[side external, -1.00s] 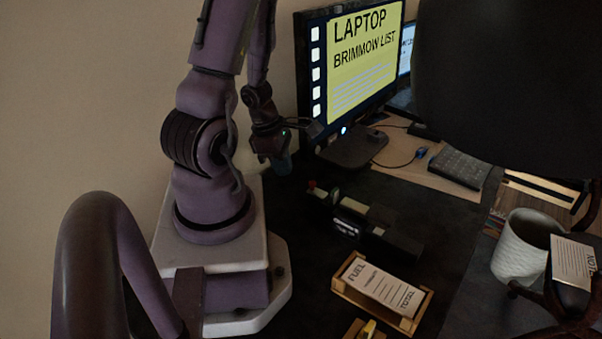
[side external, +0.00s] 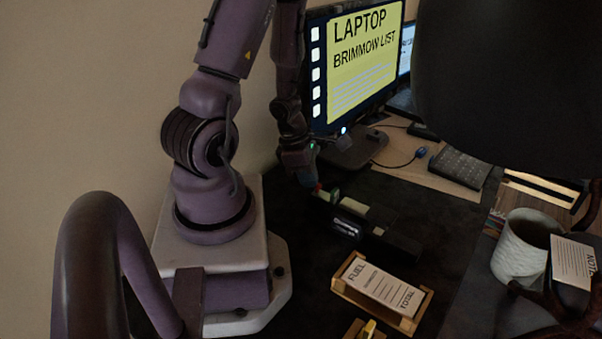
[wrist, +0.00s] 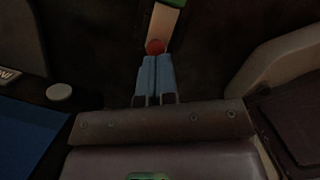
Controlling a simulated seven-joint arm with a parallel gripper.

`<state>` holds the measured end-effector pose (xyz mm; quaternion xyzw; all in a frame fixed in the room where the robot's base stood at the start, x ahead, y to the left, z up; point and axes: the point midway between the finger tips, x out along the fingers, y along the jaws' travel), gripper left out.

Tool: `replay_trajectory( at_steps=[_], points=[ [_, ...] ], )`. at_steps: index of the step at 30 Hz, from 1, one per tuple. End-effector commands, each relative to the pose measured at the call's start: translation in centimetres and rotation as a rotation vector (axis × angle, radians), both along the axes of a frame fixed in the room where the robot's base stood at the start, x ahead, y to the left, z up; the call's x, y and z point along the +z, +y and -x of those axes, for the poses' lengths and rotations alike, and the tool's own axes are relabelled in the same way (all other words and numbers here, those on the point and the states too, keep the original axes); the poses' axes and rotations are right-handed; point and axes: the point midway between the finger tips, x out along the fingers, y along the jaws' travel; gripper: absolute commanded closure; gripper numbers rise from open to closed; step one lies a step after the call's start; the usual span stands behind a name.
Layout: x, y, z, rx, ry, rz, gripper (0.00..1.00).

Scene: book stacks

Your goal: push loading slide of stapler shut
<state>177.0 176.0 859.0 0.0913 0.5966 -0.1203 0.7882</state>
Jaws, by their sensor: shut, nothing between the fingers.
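The dark stapler (side external: 398,244) lies on the black desk top, right of my arm's base. Its loading slide shows in the wrist view as a pale strip (wrist: 160,25) with a round red end (wrist: 155,47), sticking out from under a green part (wrist: 172,3). The red end also shows in the side view (side external: 318,187), beside the green part (side external: 334,195). My gripper (side external: 310,184) is low at that end of the stapler. In the wrist view its blue fingers (wrist: 156,58) are shut together and empty, with tips right at the red end; contact is hard to tell.
A small black box (side external: 346,228) with a label stands close against the stapler's near side. A wooden tray (side external: 350,292) with a card lies nearer the camera. A monitor (side external: 362,70) stands behind; a white mug (side external: 522,250) is at right.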

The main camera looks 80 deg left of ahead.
Motion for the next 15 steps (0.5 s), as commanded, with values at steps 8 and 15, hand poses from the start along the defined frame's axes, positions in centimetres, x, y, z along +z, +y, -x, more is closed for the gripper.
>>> replay_trajectory(
  at_steps=[8,15],
  points=[
    [0.00,-0.22,-0.16,0.001,0.000,0.000,1.00],
    [0.72,-0.12,-0.07,-0.001,-0.004,-0.001,1.00]
  ],
)
